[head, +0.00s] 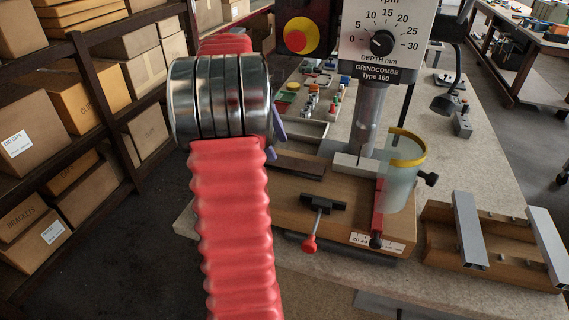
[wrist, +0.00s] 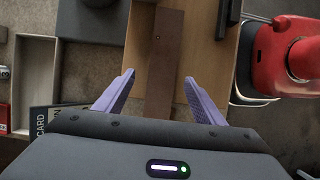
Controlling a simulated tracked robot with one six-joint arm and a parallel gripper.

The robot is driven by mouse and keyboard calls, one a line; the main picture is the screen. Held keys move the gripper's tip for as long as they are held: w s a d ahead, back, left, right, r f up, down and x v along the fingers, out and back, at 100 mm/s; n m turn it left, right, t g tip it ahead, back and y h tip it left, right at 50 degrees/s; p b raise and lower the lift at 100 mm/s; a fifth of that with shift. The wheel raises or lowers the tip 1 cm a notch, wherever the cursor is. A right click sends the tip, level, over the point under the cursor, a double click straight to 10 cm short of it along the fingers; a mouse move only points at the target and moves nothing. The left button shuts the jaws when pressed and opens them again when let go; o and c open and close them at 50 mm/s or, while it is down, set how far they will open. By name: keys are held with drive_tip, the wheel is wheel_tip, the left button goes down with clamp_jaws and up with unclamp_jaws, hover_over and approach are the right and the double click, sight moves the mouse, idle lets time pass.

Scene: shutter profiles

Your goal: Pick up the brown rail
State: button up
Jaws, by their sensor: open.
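The brown rail (wrist: 165,50) is a long, flat, dark brown strip. In the wrist view it runs from the top edge down between my gripper's fingers. It lies on a lighter wooden board, and its near end comes close to my gripper's body. My gripper (wrist: 159,77) is open, with one purple finger on each side of the rail and a visible gap to each. In the head view the rail (head: 298,165) shows at the back left of the board, right of my arm. My gripper is mostly hidden there behind the arm; parts of its purple fingers (head: 277,127) show.
The drilling machine (head: 375,70) stands behind the board (head: 330,197), with a clear guard (head: 402,175) and a red-knobbed clamp (head: 309,243). A grey tray (wrist: 58,75) is left of the board. A wooden fixture with grey bars (head: 490,240) is at right. Shelves of boxes stand left.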

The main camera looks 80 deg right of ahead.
sight(285, 162)
drive_tip(key=shift+a+x, duration=0.2)
drive_tip(key=shift+x, duration=2.35)
drive_tip(key=c, duration=1.2)
drive_tip(key=shift+r, duration=0.5)
drive_tip(key=v, duration=0.2)
drive_tip(key=shift+r, duration=0.4)
drive_tip(key=w, duration=0.5)
drive_tip(key=w+d, duration=0.1)
drive_tip(key=w, duration=1.1)
drive_tip(key=shift+w+d, duration=0.1)
drive_tip(key=shift+d, duration=0.2)
